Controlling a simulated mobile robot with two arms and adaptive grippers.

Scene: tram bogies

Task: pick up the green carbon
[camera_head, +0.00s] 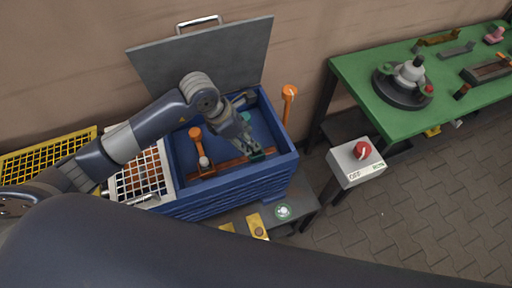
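My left gripper (252,148) reaches down inside an open blue box (235,195). A small green piece (258,154), which may be the green carbon, shows at its fingertips, above or against a reddish-brown bar (230,166) in the box. Another small teal-green part (245,117) shows just behind the gripper. The fingers are small and overlap the green piece, so I cannot tell whether they hold it. My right gripper is not in view.
The box lid (205,58) stands open against the wall. Orange-handled tools (196,134) (290,92) stand in and beside the box. A switch box with a red knob (357,162) is to the right, before a green table (385,115). A yellow grid (45,155) lies left.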

